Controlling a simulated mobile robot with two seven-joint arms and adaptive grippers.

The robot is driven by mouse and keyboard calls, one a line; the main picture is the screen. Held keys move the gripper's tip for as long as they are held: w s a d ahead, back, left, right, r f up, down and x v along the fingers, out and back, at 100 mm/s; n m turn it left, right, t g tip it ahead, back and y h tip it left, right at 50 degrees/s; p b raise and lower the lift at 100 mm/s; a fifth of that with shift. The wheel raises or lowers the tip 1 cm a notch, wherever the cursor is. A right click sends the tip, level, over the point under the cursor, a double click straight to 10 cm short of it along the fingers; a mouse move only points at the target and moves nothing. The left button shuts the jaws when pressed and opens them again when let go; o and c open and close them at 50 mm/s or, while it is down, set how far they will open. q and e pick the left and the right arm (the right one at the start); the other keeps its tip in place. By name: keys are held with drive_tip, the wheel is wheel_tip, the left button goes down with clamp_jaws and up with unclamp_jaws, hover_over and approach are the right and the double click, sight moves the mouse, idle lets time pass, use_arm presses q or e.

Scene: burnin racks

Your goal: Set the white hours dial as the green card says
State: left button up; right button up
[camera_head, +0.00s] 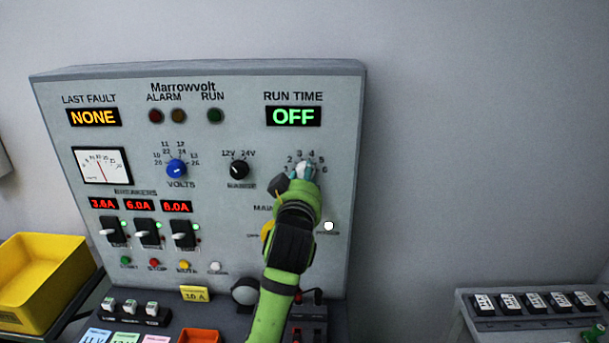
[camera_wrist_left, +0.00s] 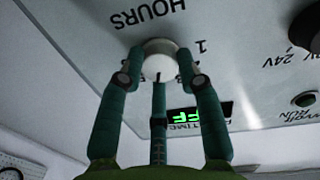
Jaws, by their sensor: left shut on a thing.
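The white hours dial (camera_head: 303,170) is on the right half of the grey panel, below the run time display (camera_head: 293,116), which reads OFF. Numbers 2 to 6 show around its top; its pointer cannot be made out. My left gripper (camera_head: 301,180) is at the dial and hides its lower part. In the left wrist view its fingers (camera_wrist_left: 160,78) are shut on the white dial (camera_wrist_left: 160,55), beside the word HOURS. The green card (camera_head: 125,337) lies at the bottom edge, cut off, its writing not readable. My right gripper is not in view.
A blue volts dial (camera_head: 176,169) and a black dial (camera_head: 239,169) sit left of the hours dial. Several switches and small buttons are lower on the panel. A yellow bin (camera_head: 40,280) stands at left. Another rack (camera_head: 540,315) stands at right, with free space between.

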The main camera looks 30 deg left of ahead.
use_arm(q)
drive_tip(key=shift+r+m+g+p, duration=0.2)
drive_tip(key=shift+m+p, duration=1.05)
drive_tip(key=shift+m, duration=1.95)
drive_tip(key=shift+r+m+g+p, duration=0.1)
drive_tip(key=shift+r+m+p, duration=0.2)
drive_tip(key=shift+m+p, duration=1.95)
drive_tip(key=shift+m+b, duration=1)
drive_tip(key=shift+m, duration=0.15)
drive_tip(key=o, duration=1.1)
drive_tip(key=shift+w, duration=0.1)
drive_tip(key=shift+o, duration=0.2)
drive_tip(key=shift+d+f, duration=0.1)
drive_tip(key=shift+f, duration=0.1)
